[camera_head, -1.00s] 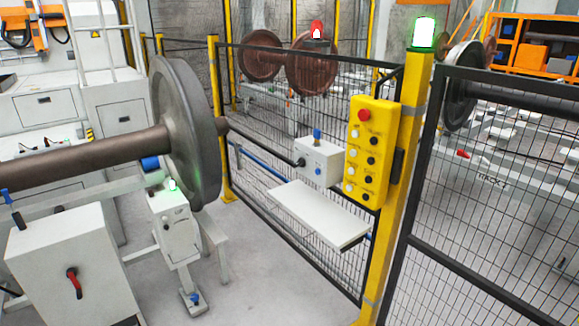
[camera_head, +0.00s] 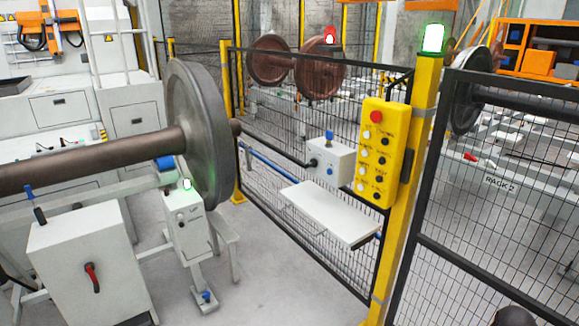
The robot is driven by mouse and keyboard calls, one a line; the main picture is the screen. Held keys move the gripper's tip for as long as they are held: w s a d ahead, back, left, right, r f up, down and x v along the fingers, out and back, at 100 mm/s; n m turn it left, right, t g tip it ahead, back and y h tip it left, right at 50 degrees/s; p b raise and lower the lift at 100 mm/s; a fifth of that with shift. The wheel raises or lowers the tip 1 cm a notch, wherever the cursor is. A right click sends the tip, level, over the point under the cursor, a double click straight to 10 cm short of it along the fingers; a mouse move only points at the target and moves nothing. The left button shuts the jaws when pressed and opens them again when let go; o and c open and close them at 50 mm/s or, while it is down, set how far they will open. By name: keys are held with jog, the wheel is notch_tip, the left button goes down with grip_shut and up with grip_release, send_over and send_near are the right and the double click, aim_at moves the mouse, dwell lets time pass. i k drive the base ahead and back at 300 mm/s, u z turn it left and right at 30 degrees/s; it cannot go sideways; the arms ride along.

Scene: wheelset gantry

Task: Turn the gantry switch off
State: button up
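No label marks a gantry switch that I can read. A grey cabinet (camera_head: 75,255) at the lower left carries a red-handled switch (camera_head: 92,277), its handle tilted slightly from vertical. A yellow control box (camera_head: 379,152) with a red button and several black and white buttons hangs on the yellow post. A white box (camera_head: 330,160) with a blue knob on top sits on the fence. A small grey box (camera_head: 187,222) with a lit green lamp stands below the wheel. My gripper is not in view; a dark rounded part shows at the bottom right edge, perhaps of my arm.
A large wheelset (camera_head: 200,130) with a thick axle fills the left. Black mesh fence (camera_head: 490,220) with yellow posts runs across the middle and right. A white shelf (camera_head: 330,213) juts from the fence. Grey floor (camera_head: 270,270) is clear in front.

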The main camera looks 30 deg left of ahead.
aim_at(313, 163)
jog(key=u, duration=1.1)
jog(key=k, duration=0.95)
jog(key=z, duration=0.05)
jog(key=i, duration=0.8)
jog(key=u, duration=0.05)
